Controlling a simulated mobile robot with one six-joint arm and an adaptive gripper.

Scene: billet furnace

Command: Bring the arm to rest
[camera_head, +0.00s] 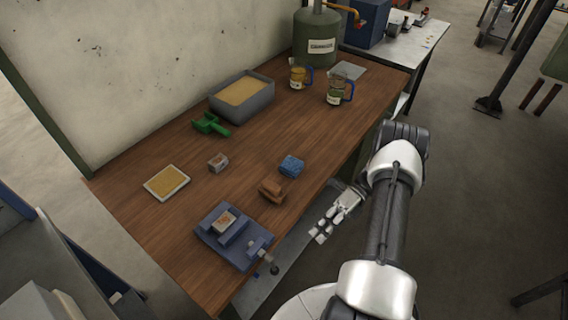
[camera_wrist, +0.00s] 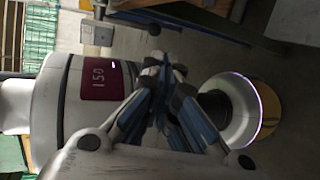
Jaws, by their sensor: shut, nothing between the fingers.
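My gripper (camera_head: 322,232) is at the end of my folded arm, beside the front edge of the wooden workbench (camera_head: 155,222) and lower than its top in the head view. It is shut and empty. In the wrist view the fingers (camera_wrist: 165,62) come together near the middle of the picture. My gripper touches nothing that I can see.
On the bench are a blue vise (camera_head: 238,252), a brown block (camera_head: 271,190), a blue block (camera_head: 291,166), a green scoop (camera_head: 211,124), a grey sand bin (camera_head: 258,101), a yellow-topped tray (camera_head: 166,182), two jugs and a green tank (camera_head: 317,30). Open floor lies to the right.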

